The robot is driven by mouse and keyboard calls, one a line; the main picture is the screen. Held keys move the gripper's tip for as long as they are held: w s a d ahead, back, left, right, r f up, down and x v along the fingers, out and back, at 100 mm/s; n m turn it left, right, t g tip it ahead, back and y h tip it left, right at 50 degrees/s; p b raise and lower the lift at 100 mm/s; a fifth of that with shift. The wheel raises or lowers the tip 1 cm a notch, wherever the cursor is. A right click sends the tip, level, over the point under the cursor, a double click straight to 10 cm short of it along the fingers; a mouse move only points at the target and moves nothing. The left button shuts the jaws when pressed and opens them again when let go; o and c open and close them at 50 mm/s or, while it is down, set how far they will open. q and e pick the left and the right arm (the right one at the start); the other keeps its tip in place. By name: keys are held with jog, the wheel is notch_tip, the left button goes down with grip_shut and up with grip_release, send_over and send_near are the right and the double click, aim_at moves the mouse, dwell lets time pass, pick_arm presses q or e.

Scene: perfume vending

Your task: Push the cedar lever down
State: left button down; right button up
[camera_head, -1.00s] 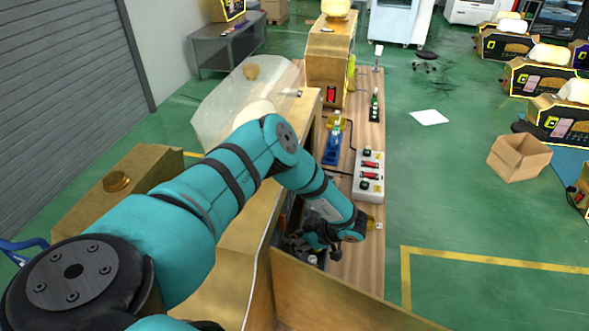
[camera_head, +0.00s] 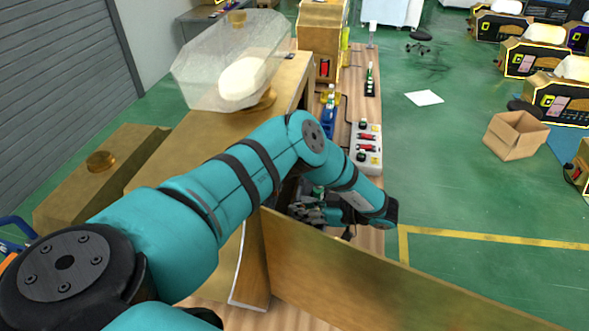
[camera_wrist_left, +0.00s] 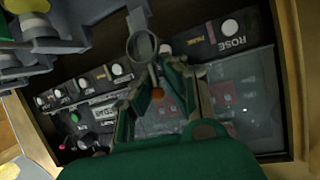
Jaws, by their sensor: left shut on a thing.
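My left gripper (camera_head: 310,212) reaches inside the gold-cased machine (camera_head: 250,280) in the head view, partly hidden by the casing and my arm. In the left wrist view its green and black fingers (camera_wrist_left: 163,80) sit close around a slim lever with an orange-brown tip (camera_wrist_left: 157,92). I take the gripper as shut on this lever. Its label is hidden, so I cannot tell whether it is the cedar one. Behind the fingers is a dark control panel (camera_wrist_left: 92,78) with several white round knobs and a plate marked ROSE (camera_wrist_left: 232,42). My right gripper is out of view.
A grey ring-shaped part (camera_wrist_left: 142,46) stands just beyond the fingers. The clear hopper (camera_head: 215,60) sits on top of the machine. A white switch box (camera_head: 367,148) and small bottles (camera_head: 328,110) stand on the wooden bench. Gold casing edges border the gripper's space.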

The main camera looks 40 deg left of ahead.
pick_arm(q)
jog(key=y+b, duration=0.1)
jog(key=w+b, duration=0.1)
jog(key=b, duration=0.1)
jog(key=shift+d+f+g+y, duration=0.15)
jog(key=shift+d+g+y, duration=0.15)
jog(key=shift+d+y, duration=0.1)
jog(key=shift+w+d+b, duration=0.1)
jog(key=shift+b, duration=0.25)
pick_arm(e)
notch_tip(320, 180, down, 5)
pick_arm(q)
jog(key=shift+r, duration=0.2)
